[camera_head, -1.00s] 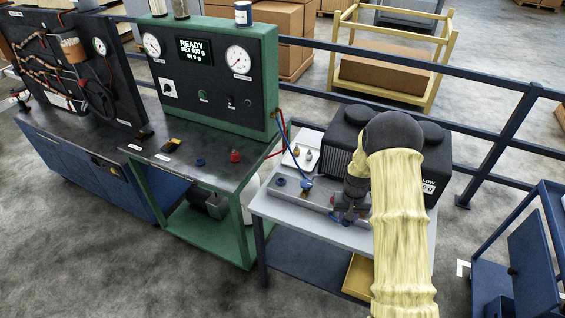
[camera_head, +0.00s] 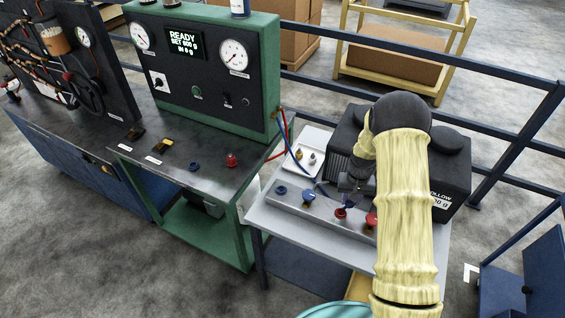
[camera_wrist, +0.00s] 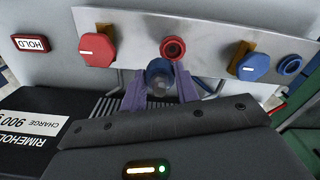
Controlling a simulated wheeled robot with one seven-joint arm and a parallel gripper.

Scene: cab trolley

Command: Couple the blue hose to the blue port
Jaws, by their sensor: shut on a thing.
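My gripper (camera_wrist: 160,85) has purple fingers shut on the blue hose's round coupling (camera_wrist: 158,70), which has a grey centre. In the head view my gripper (camera_head: 348,190) is over the slanted panel on the grey bench, and the blue hose (camera_head: 292,152) hangs from the green cabinet towards it. The blue port (camera_head: 281,190) is a blue ring at the panel's left end, and it shows at the far right in the wrist view (camera_wrist: 290,65). The held coupling appears just below the red port (camera_wrist: 173,48), apart from the blue port. Whether it touches the panel cannot be told.
A blue knob (camera_wrist: 254,67) stands between the red and blue ports, and a red knob (camera_wrist: 97,45) is past the red port. A black machine (camera_head: 450,165) stands behind the panel. A small white tray (camera_head: 316,140) with fittings lies behind the panel's left part.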

